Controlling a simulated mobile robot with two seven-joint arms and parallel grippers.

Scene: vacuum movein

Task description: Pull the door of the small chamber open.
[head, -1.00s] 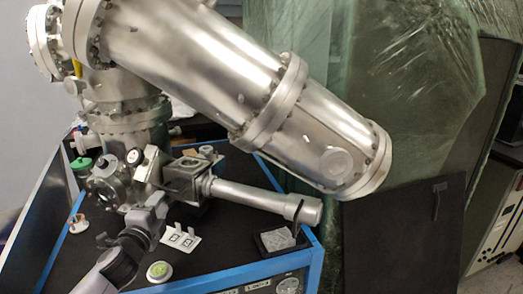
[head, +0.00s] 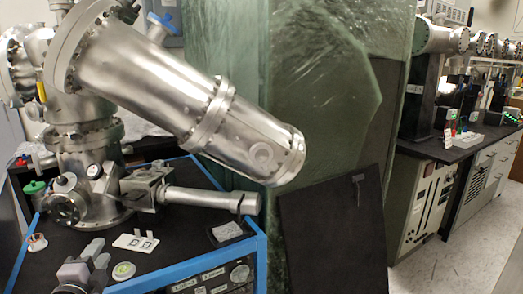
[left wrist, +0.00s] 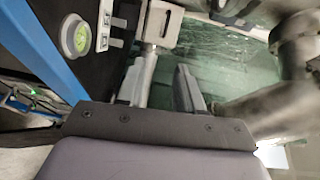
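The small chamber is a steel body low on the larger vacuum apparatus, at the left of the head view. Its round flanged door (head: 62,207) with a dark window appears to sit against the body; I cannot tell whether it is slightly ajar. My left gripper (head: 98,252) is below and right of the door, apart from it, over the black table top. In the left wrist view its two fingers (left wrist: 168,82) stand apart with nothing seen between them. The door is not clear in that view. My right gripper is not in view.
A horizontal steel cylinder (head: 210,199) extends right from the chamber. A white card (head: 135,242), a round green level (head: 123,271) and a small tray (head: 227,231) lie on the black, blue-edged table (head: 185,254). A large tilted steel tube (head: 150,75) hangs above. A black panel (head: 335,235) stands right.

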